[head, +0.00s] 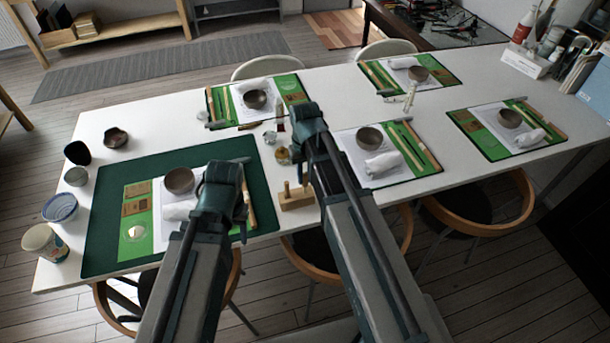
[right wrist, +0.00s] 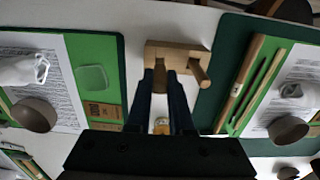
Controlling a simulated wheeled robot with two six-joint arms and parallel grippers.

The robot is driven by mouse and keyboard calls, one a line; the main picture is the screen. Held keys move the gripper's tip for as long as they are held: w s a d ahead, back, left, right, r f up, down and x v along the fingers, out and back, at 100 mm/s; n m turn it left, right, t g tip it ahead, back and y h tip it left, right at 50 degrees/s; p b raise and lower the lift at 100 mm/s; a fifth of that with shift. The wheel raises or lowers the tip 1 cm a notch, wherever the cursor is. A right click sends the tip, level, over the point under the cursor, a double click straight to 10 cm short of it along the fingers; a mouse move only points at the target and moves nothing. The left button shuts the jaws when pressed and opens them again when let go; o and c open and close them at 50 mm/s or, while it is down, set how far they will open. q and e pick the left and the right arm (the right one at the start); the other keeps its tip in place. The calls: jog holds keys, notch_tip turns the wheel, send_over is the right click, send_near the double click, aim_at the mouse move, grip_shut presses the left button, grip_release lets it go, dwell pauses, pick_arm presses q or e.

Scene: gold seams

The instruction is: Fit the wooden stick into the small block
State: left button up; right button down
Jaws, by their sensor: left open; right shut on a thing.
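The small wooden block (head: 296,199) lies on the white table between two place settings. It also shows in the right wrist view (right wrist: 178,53). One peg (head: 287,188) stands up from its left part in the head view; it is at the right in the wrist view (right wrist: 200,74). My right gripper (right wrist: 161,76) is shut on the wooden stick (right wrist: 160,79), which overlaps the block. I cannot tell whether the stick's lower end is in a hole or just above it. My left gripper (head: 243,208) is open above the dark green mat's right part, left of the block; its fingertips are partly hidden.
The dark green mat (head: 102,215) holds a bowl (head: 179,180), a white cloth and a wooden rod. Cups (head: 44,243) and small bowls stand left of it. Several other green settings cover the table. The table's front edge is close below the block.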

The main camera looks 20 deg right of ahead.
jog(key=shift+f, duration=0.25)
dwell(0.5)
dwell(0.3)
jog(key=c, duration=0.7)
grip_release()
jog(key=shift+r, duration=0.1)
jog(key=shift+r+p, duration=2.3)
jog(key=shift+r, duration=0.15)
notch_tip(320, 180, up, 14)
jog(key=p, duration=1.3)
jog(key=shift+f+p, duration=0.1)
jog(key=shift+p, duration=0.3)
